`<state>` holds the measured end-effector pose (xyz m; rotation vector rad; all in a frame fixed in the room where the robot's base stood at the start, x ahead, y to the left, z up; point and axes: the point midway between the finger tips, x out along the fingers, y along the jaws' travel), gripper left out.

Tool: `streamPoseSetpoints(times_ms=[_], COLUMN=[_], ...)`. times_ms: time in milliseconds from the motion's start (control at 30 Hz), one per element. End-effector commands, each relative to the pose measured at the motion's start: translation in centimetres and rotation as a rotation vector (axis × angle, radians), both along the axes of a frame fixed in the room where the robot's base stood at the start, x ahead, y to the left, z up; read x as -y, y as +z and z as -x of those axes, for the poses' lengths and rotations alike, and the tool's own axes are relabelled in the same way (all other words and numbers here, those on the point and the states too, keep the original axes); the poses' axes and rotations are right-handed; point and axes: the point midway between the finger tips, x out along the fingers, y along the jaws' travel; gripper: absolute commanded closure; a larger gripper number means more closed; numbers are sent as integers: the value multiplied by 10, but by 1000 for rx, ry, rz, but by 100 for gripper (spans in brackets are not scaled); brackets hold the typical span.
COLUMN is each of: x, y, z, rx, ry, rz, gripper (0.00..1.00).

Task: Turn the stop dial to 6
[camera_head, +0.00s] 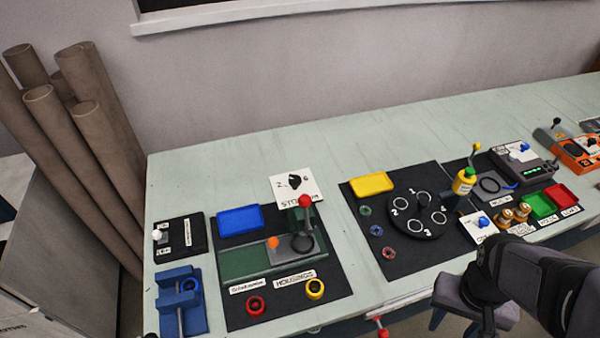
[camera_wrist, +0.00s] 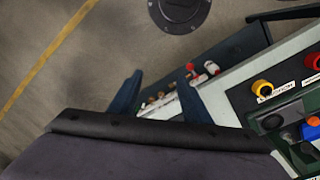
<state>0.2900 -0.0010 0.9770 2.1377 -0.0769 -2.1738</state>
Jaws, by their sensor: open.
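The stop dial (camera_head: 295,181) is a black knob on a white plate lettered "STOP", with a "2" at its left and a "6" at its right. It sits at the back of the bench, behind the green fixture. Its pointer is too small for me to tell which number it faces. The dial does not show in the wrist view. My gripper (camera_wrist: 158,85) is open and empty, its two dark fingers spread apart over the floor and the bench edge. In the head view my arm is at the lower right, well away from the dial.
A red-knobbed lever (camera_head: 305,201) stands close in front of the dial plate. A blue tray (camera_head: 239,220) lies to its left and a yellow tray (camera_head: 371,183) to its right. A black numbered disc (camera_head: 416,214) lies between my arm and the dial. The bench behind the dial is clear.

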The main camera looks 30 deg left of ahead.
Motion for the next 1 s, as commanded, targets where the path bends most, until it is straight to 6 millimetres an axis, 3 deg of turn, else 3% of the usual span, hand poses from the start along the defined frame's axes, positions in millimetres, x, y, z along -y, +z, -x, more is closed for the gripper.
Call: streamPoseSetpoints(times_ms=[233,367,467,600,667,700,833,1000], x=[-18,-52,-95,-182,-225,-253,-335,-426], y=[0,15,33,66,82,92,120,132], z=[-58,-104,-139,-172,-176,-176,-162,-123], rx=[118,316,525,868,1016,1105,1342,1553], ry=[87,116,131,150,154,156,158,153], rz=[292,430,482,444,386,335,144,-137], gripper=[56,56,56,56,56,56,56,56])
